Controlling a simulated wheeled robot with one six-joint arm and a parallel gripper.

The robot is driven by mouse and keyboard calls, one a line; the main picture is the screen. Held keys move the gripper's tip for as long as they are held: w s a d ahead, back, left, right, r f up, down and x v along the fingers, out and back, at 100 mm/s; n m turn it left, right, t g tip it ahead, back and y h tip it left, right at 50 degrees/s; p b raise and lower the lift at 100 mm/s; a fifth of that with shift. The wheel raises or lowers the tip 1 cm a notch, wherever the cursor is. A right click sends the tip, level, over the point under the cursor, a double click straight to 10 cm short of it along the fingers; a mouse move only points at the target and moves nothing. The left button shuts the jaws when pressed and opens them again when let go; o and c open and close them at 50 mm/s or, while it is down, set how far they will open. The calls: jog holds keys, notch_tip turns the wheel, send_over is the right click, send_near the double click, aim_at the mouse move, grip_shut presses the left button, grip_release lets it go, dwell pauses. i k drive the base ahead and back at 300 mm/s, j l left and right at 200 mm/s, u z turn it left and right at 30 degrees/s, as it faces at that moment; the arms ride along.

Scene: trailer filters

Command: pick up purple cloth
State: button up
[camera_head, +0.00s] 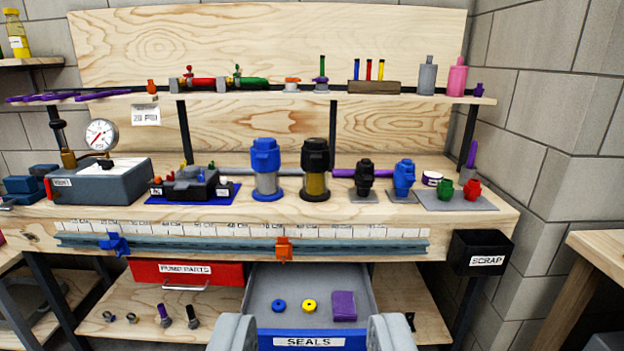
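The purple cloth (344,306) looks like a small folded rectangle. It lies flat in the right part of the open grey drawer (372,282) labelled SEALS, below the workbench. My gripper (312,338) shows at the bottom edge of the view, with its two grey fingers wide apart and nothing between them. It is in front of the drawer, and the cloth is beyond the fingers, apart from them. The lower parts of the fingers are cut off by the frame.
A blue ring (279,305) and a yellow ring (309,305) lie left of the cloth in the drawer. A red PUMP PARTS drawer (187,273) is at left. The benchtop (480,214) overhangs the drawer, with an orange clamp (284,250) on its rail. A black SCRAP bin (482,252) hangs right.

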aim_at(342, 302)
jog(key=z, duration=0.2)
jog(key=u, duration=1.15)
jog(key=z, duration=1.15)
jog(key=i+l+u, duration=0.1)
jog(key=i, duration=0.3)
jog(key=i+l, duration=0.3)
jog(key=i+u, duration=0.05)
jog(key=i, duration=0.05)
